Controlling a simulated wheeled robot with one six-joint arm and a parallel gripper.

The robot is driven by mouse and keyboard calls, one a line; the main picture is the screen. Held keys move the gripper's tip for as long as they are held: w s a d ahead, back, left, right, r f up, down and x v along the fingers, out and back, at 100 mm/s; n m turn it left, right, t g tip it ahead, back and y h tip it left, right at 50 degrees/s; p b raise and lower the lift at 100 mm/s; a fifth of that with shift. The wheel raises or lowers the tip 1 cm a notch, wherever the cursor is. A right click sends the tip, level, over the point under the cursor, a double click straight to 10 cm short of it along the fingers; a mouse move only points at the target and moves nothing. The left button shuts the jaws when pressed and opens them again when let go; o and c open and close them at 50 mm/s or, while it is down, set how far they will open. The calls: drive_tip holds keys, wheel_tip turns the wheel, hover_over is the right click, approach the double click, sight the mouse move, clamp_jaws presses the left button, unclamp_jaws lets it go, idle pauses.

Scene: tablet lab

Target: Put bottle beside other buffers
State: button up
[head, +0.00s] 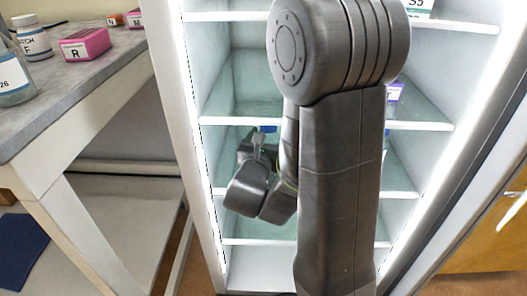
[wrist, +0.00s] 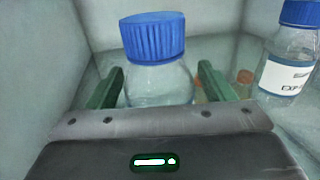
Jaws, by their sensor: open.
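A clear glass bottle with a blue ribbed cap (wrist: 153,38) stands upright on a glass shelf inside the lit fridge, in the wrist view. My gripper (wrist: 158,80) is open, with its green fingers on either side of this bottle's body. The lower part of the bottle is hidden behind my gripper. Another blue-capped bottle (wrist: 288,52) with a white label stands to the right. In the head view my gripper (head: 258,140) is inside the fridge on the left, near a blue cap (head: 267,128), and my arm hides much of the shelves.
Small orange-capped vials (wrist: 244,77) stand behind the right finger. The fridge's left wall is close to my gripper. A bench (head: 75,75) at left holds a pink box (head: 85,44), a white bottle (head: 32,40) and a glass bottle (head: 12,75).

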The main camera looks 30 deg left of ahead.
drive_tip(key=p+v, duration=0.2)
drive_tip(key=v, duration=0.8)
drive_tip(key=shift+s, duration=0.1)
drive_tip(key=shift+v, duration=0.75)
drive_tip(key=shift+c, duration=0.4)
